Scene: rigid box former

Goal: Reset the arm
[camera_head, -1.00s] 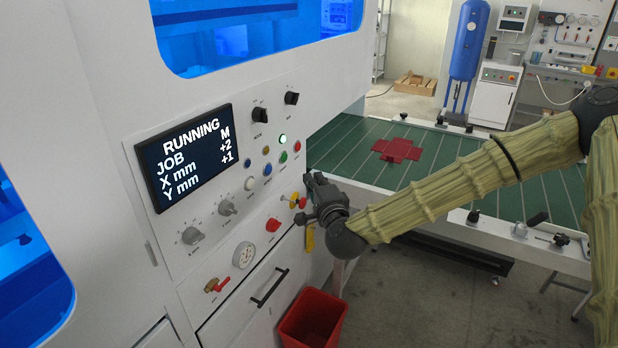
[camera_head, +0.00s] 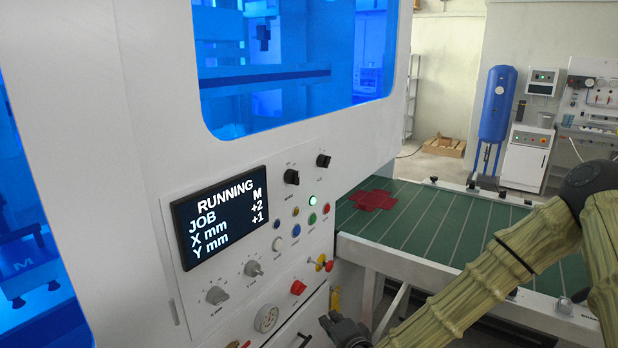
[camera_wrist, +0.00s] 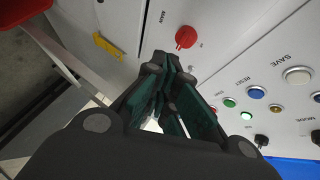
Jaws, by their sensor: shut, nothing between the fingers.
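My arm reaches in from the right of the head view. My gripper (camera_head: 343,325) is at the bottom edge of that view, below the machine's control panel and apart from its buttons. In the wrist view my gripper (camera_wrist: 168,85) has its dark green fingers together with nothing between them. A red knob (camera_wrist: 186,37) lies just beyond the fingertips in that view. The panel screen (camera_head: 222,215) reads RUNNING, JOB M, X mm +2, Y mm +1. A green lamp (camera_head: 312,200) is lit on the panel.
A green conveyor table (camera_head: 440,235) with a red cross-shaped blank (camera_head: 374,200) lies right of the machine. A yellow handle (camera_wrist: 108,45) and a red bin (camera_wrist: 22,10) show in the wrist view. A blue tank (camera_head: 497,105) stands at the back.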

